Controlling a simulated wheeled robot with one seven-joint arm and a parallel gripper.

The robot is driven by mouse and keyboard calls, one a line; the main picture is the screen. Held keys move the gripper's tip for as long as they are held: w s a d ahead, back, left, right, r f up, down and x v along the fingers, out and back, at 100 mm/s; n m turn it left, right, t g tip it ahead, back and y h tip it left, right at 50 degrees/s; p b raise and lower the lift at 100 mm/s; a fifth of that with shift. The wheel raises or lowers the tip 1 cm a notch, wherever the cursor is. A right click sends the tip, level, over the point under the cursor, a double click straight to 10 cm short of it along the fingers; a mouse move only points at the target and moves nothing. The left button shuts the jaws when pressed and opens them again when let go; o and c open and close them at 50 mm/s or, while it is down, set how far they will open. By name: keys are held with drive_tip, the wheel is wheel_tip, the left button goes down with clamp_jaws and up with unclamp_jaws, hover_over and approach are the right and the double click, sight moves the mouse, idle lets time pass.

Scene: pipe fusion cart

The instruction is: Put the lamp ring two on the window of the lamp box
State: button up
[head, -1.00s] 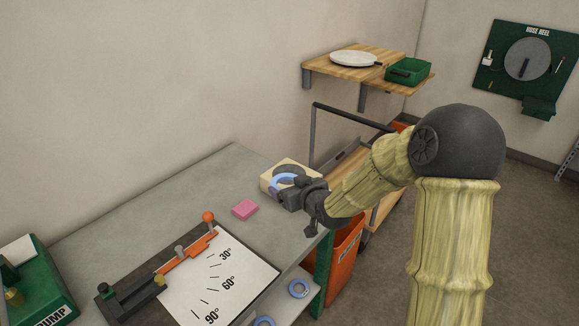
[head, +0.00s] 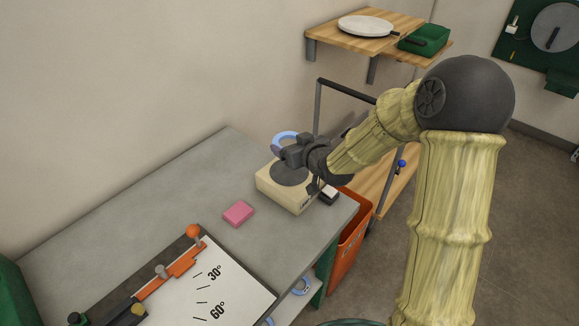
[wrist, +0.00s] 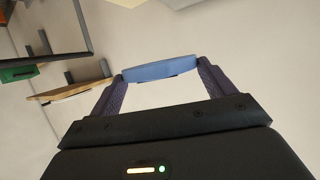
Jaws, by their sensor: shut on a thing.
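The lamp box (head: 283,197) is a cream box on the grey table, with a dark round window (head: 291,172) on top. My gripper (head: 286,151) is shut on a light blue lamp ring (head: 284,136), held up above the far side of the box and apart from the window. The ring looks tilted on edge, and my gripper hides its lower part. In the wrist view the ring (wrist: 160,68) spans between the two fingertips, seen edge-on. I cannot read a number on it. Another blue ring (head: 301,287) lies on the lower shelf, partly hidden.
A pink block (head: 238,213) lies left of the box. A small black and white item (head: 329,194) sits right of it. An angle board (head: 215,295) with an orange arm is in front. An orange bin (head: 352,240) stands beside the table. The back left of the table is clear.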

hover_over(293, 177)
drive_tip(key=shift+f, duration=2.9)
drive_tip(key=shift+f, duration=0.1)
drive_tip(key=shift+f+p, duration=0.45)
drive_tip(key=shift+f, duration=1.55)
drive_tip(key=shift+f, duration=0.15)
drive_tip(key=o, duration=0.9)
